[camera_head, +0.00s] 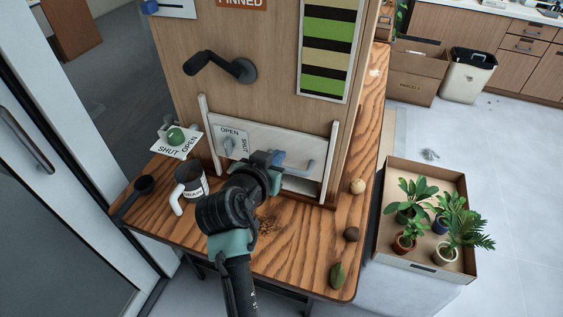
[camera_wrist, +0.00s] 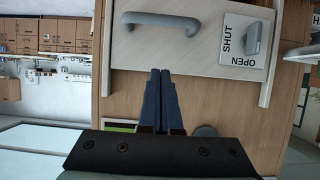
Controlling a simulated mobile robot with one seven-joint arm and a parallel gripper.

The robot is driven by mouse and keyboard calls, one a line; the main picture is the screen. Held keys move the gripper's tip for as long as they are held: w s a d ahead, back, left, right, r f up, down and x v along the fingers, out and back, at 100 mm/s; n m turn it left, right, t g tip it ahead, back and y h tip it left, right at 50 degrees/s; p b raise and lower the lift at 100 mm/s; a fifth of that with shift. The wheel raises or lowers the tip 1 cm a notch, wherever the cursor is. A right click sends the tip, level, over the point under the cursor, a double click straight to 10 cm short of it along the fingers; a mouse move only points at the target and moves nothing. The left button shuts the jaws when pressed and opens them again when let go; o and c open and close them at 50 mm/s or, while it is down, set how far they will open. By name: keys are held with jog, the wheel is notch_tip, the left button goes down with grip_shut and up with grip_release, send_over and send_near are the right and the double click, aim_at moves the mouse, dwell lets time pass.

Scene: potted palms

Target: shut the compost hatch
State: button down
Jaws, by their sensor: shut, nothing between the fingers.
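The hatch is a pale panel (camera_head: 258,138) between two upright white rails on the wooden board, with a grey bar handle (camera_head: 306,166). A darker gap seems to show below it, partly hidden by my arm. A plate (camera_head: 231,139) marked OPEN and SHUT with a grey knob is on the panel's left. The wrist view, upside down, shows the panel (camera_wrist: 200,12), the handle (camera_wrist: 160,20) and the knob plate (camera_wrist: 245,45). My gripper (camera_wrist: 160,72) is shut and empty, its fingertips in front of the panel's edge, pointing towards the handle and apart from it in the picture.
Small round things and a leaf (camera_head: 337,275) lie along the wooden table's right edge. A box of potted plants (camera_head: 458,274) stands right.

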jog(key=w+d+f, duration=0.1)
jog(key=w+f, duration=0.2)
jog(key=f, duration=0.2)
jog(key=shift+w+f, duration=0.15)
jog(key=shift+f, duration=0.25)
jog(key=shift+f, duration=0.15)
notch_tip(320, 180, down, 10)
jog(key=b, duration=0.9)
